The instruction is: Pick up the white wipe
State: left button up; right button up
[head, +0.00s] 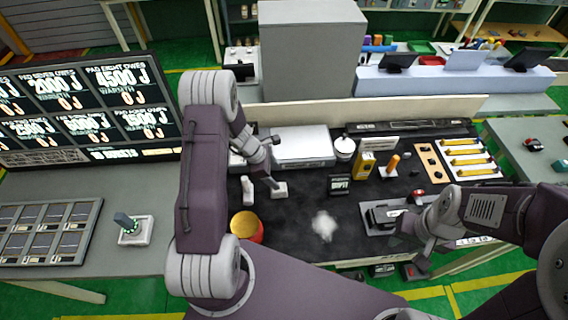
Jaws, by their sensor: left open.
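The white wipe (324,225) lies crumpled on the dark bench mat (290,246), near its front edge. My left gripper (264,190) is open and empty, behind and to the left of the wipe and apart from it. Its two pale fingertips are spread over the mat. My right gripper (411,256) is at the front right of the mat, to the right of the wipe. Its fingers are small and partly overlap dark things, so I cannot tell if it is open or shut.
A red tub with a yellow top (246,226) stands left of the wipe. A grey tray with a black device (384,214) is to its right. A small black box (339,185) stands behind it. The mat around the wipe is clear.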

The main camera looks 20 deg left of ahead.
pick_arm(q)
jog(key=s+f+p, duration=0.1)
jog(key=f+p, duration=0.1)
jog(key=shift+s+a+f+n+p, duration=0.1)
jog(key=shift+s+f+n+p, duration=0.25)
jog(key=shift+f+n+p, duration=0.05)
jog(key=shift+d+f, duration=0.1)
jog(key=shift+d, duration=0.1)
jog(key=p+x, duration=0.2)
jog(key=x, duration=0.2)
jog(key=shift+s+d+f, duration=0.1)
jog(key=shift+d+f, duration=0.05)
jog(key=shift+d, duration=0.1)
jog(key=shift+a+f, duration=0.1)
jog(key=shift+f, duration=0.1)
jog(key=shift+r, duration=0.1)
jog(key=c, duration=1.4)
pick_arm(e)
notch_tip(320, 180, up, 6)
jog(key=shift+s+d, duration=0.2)
